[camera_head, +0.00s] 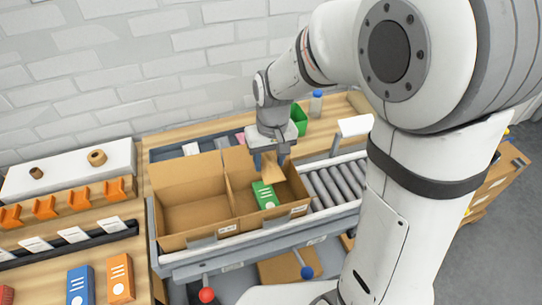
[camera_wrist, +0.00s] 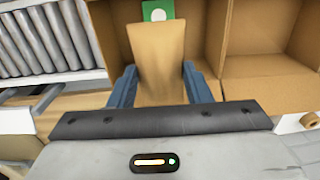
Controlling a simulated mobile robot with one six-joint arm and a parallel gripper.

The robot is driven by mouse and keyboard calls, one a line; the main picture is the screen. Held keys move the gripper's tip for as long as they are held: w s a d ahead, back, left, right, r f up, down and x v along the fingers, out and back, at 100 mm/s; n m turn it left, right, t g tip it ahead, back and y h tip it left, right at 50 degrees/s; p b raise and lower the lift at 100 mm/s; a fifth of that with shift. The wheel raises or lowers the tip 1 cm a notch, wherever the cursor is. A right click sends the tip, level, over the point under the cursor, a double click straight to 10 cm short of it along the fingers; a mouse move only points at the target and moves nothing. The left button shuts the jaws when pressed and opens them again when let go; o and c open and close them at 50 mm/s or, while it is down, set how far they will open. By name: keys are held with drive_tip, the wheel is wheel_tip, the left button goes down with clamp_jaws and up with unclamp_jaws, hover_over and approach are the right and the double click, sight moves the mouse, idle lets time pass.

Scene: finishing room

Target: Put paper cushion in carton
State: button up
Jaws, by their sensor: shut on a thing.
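A tan paper cushion (camera_head: 273,171) is held between the fingers of my gripper (camera_head: 269,160). The cushion also shows in the wrist view (camera_wrist: 158,48), between the two blue-grey fingers (camera_wrist: 158,88). My gripper points down over the right-hand open carton (camera_head: 287,213). A green box (camera_head: 265,195) with a white mark lies in that carton, and part of it shows beyond the cushion in the wrist view (camera_wrist: 163,12). The cushion's lower end is close to the green box; I cannot tell if they touch. The left-hand open carton (camera_head: 187,240) looks empty.
A roller conveyor (camera_head: 333,184) lies right of the cartons. A green bin (camera_head: 299,119) and a bottle (camera_head: 316,103) stand behind. Blue (camera_head: 80,286) and orange (camera_head: 120,279) boxes stand at the lower left. Carton walls surround the space below my gripper.

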drive_tip(key=shift+s+a+f+b, duration=0.1)
drive_tip(key=shift+a+f+b, duration=0.05)
drive_tip(key=shift+f+b, duration=2.25)
drive_tip(key=shift+a+f+b, duration=0.15)
drive_tip(key=shift+f+b, duration=1.4)
drive_tip(key=shift+f, duration=1.5)
drive_tip(key=o, duration=1)
drive_tip(key=shift+o, duration=0.2)
drive_tip(key=shift+r, duration=0.1)
drive_tip(key=shift+r+p, duration=0.8)
drive_tip(key=shift+r, duration=0.2)
drive_tip(key=shift+r+p, duration=2.25)
drive_tip(key=shift+r, duration=0.75)
